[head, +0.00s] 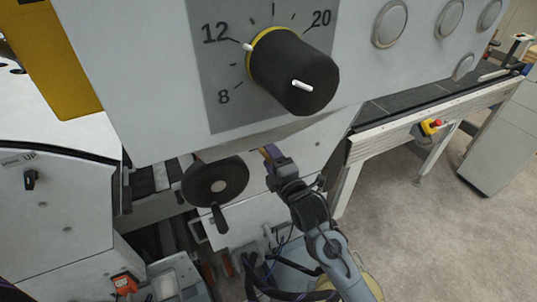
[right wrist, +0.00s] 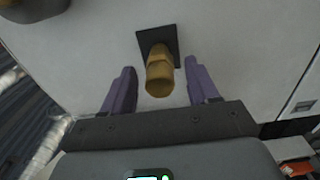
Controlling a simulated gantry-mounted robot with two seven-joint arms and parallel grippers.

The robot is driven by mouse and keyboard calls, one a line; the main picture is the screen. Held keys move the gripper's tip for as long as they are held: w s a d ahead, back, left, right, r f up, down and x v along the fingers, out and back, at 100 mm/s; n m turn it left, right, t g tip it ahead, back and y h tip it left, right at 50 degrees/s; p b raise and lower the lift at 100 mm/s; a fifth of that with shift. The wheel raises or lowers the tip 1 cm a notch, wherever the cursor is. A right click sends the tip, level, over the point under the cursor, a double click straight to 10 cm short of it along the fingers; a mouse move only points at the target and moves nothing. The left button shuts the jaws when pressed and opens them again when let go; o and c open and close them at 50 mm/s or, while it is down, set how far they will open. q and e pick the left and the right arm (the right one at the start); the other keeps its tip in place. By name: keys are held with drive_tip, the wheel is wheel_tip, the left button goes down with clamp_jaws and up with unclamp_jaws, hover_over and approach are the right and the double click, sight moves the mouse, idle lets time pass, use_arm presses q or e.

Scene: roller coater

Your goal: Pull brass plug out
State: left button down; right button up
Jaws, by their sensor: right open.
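The brass plug (right wrist: 159,72) sticks out of a dark square plate (right wrist: 146,38) on a pale machine panel in the right wrist view. My right gripper (right wrist: 161,78) is open, with its two purple fingers apart on either side of the plug. Gaps show between the plug and both fingers. In the head view my right gripper (head: 268,154) is in front of the lower machine body, right of a black handwheel. The plug is hard to make out there, beside the fingertips. My left gripper is not in view.
A large black dial (head: 293,70) with a numbered scale is on the panel above. The black handwheel (head: 207,184) with a crank handle is left of my right gripper. A table-like conveyor (head: 430,108) with a red emergency button (head: 436,123) stands at right. Floor is open at lower right.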

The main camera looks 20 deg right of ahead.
drive_tip(key=shift+p, duration=0.35)
idle(0.3)
clamp_jaws()
drive_tip(key=shift+r, duration=0.1)
drive_tip(key=shift+s, duration=0.2)
drive_tip(key=s, duration=0.1)
drive_tip(key=s+p, duration=0.1)
drive_tip(key=s, duration=0.1)
drive_tip(key=s+p, duration=0.1)
drive_tip(key=s, duration=0.1)
drive_tip(key=shift+s+d, duration=0.25)
drive_tip(key=shift+d, duration=0.05)
idle(0.8)
